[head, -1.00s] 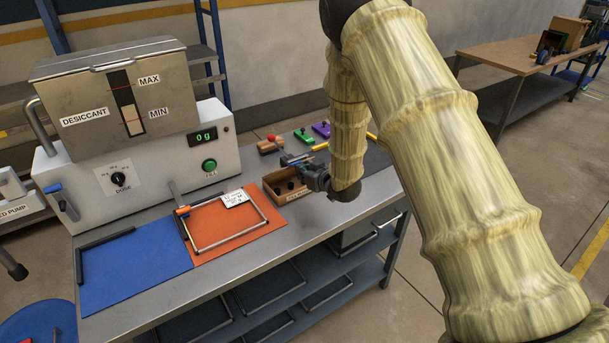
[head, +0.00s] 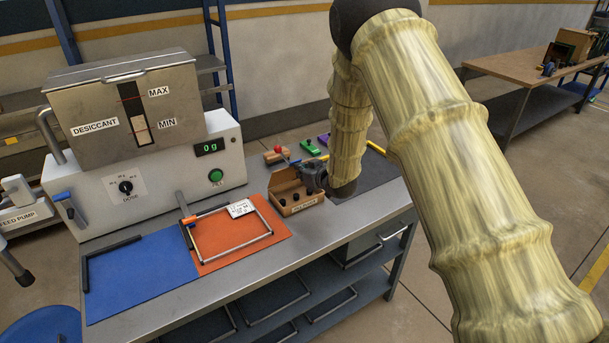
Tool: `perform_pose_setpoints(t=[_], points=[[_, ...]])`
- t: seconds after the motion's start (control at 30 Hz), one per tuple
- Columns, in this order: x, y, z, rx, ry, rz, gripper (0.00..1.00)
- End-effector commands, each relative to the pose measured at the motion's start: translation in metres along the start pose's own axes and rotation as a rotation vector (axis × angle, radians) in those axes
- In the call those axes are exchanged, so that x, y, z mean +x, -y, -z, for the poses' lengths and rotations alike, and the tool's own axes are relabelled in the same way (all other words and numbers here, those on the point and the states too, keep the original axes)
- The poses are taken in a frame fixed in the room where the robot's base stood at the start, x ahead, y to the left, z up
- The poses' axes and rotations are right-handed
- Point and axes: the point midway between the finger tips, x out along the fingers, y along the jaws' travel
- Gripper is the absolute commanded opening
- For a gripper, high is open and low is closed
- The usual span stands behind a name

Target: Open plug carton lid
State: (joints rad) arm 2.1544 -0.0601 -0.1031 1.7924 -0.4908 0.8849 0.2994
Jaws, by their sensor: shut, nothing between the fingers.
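The plug carton (head: 300,207) is a small brown cardboard box with a printed label on its front. It stands on the bench right of the orange mat. Its top shows open, with several dark plugs inside. A cardboard panel (head: 283,178) shows at its back left; I cannot tell for sure if it is the lid. My gripper (head: 309,177) is dark, shut and empty, at the carton's right rear edge. Its fingertips are small and partly hidden, so I cannot tell whether they touch the carton.
The orange mat (head: 245,253) holds a metal frame and a white tag (head: 241,208). A blue mat (head: 135,278) lies further left. The desiccant doser (head: 150,170) stands behind. Red-knobbed, green (head: 310,147) and purple items lie behind the carton.

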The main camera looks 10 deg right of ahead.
Motion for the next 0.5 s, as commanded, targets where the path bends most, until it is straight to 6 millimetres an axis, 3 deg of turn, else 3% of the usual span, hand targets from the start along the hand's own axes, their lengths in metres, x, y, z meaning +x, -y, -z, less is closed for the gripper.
perform_pose_setpoints(t=[0.5], points=[[0.013, 0.0, 0.011, 0.0, 0.0, 0.0, 0.0]])
